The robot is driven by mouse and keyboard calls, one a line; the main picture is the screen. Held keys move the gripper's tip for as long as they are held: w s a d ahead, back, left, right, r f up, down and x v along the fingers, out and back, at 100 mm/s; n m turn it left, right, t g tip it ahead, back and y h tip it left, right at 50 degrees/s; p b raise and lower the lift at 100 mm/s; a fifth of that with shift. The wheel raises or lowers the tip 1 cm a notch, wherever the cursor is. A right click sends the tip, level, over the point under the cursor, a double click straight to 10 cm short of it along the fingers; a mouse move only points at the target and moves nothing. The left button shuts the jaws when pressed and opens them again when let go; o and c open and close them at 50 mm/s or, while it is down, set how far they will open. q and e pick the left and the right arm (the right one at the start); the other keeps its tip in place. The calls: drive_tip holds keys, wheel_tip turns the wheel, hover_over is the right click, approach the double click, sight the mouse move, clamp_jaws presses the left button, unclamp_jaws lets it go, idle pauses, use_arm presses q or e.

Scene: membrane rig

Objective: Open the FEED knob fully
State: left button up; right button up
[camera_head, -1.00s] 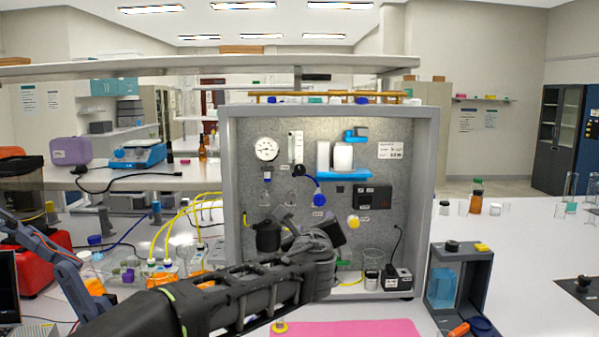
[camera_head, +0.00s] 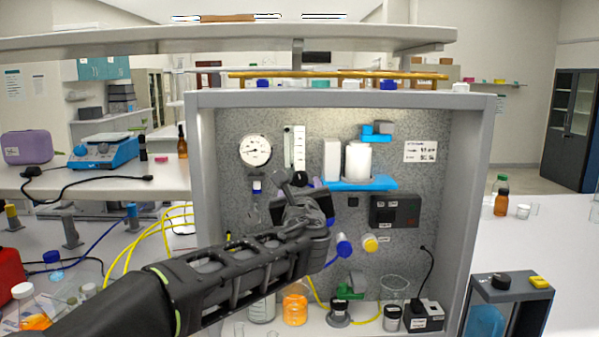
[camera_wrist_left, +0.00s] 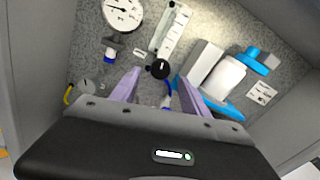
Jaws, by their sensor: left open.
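A round black knob (camera_head: 300,178) sits below the clear flow tube on the grey panel. It also shows in the left wrist view (camera_wrist_left: 160,69), between and just beyond my fingertips. The small labels are too blurred to read, so I cannot tell which knob is FEED. My left gripper (camera_head: 302,192) is open in front of the panel at this knob, its purple fingers spread in the wrist view (camera_wrist_left: 156,86). I cannot tell whether it touches the knob. The gripper hides part of the panel below the knob. My right gripper is not in view.
The panel's grey frame (camera_head: 206,165) stands around the work area. A dial gauge (camera_head: 255,150), the flow tube (camera_head: 294,148), a blue bracket (camera_head: 362,184) and a yellow knob (camera_head: 370,243) are near. Jars and a beaker (camera_head: 393,288) stand on the rig's floor.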

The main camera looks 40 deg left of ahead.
sight(300, 178)
use_arm(q)
drive_tip(key=p+x, duration=0.2)
drive_tip(key=x, duration=0.4)
drive_tip(key=shift+w+a+r, duration=0.1)
drive_tip(key=shift+r, duration=0.1)
drive_tip(key=shift+w+a+f+p, duration=0.1)
drive_tip(key=shift+w+a+p, duration=0.25)
drive_tip(key=shift+w, duration=0.15)
clamp_jaws()
idle(0.5)
